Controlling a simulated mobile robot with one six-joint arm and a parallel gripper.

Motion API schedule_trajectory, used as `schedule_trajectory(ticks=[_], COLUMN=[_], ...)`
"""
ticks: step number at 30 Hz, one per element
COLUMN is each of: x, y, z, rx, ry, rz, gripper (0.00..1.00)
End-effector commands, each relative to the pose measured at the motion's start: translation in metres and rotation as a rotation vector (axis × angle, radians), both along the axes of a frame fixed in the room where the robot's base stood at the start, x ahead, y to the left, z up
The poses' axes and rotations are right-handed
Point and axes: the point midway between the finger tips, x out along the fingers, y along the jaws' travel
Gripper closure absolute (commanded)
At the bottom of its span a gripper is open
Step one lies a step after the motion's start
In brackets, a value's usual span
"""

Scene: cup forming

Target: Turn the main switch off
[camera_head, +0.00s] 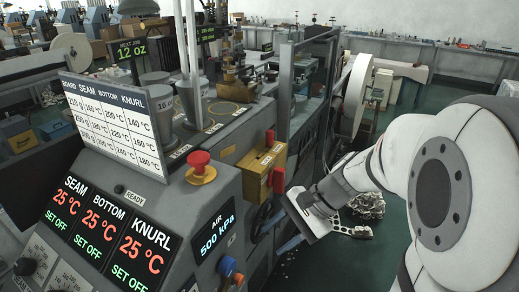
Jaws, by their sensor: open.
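A yellow box (262,160) with red parts is mounted at the right end of the machine's console, and it looks like the main switch housing. A red handle (277,181) sticks out low on its right side, and another red part (269,138) shows at its top. Any label on the box is too small to read. My gripper (318,238) is open and empty, just right of and below the yellow box, apart from the red handle in the picture. Part of its fingers is hidden behind its own body.
A red mushroom button (199,165) on a yellow base stands on the console. Lit displays (103,228) read 25 °C and SET OFF, and the air display (215,230) reads 500 kPa. A grey machine frame (285,90) rises behind the yellow box. Open green floor (380,250) lies beyond my gripper.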

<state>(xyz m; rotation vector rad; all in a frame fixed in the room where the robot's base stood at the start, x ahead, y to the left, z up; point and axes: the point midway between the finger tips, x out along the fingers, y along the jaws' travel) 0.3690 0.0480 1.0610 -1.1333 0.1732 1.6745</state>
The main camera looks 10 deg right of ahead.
Motion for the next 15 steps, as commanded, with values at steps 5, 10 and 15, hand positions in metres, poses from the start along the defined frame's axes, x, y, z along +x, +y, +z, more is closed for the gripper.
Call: schedule_trajectory(ticks=[5,10,15], x=[0.071,0.128,0.156], y=[-0.023,-0.070,-0.109], z=[-0.012,-0.018,-0.025], rx=[0.409,0.737,0.928], ry=[0.199,0.293,0.322], rz=[-0.380,-0.650,-0.796], gripper=[0.58,0.58,0.58])
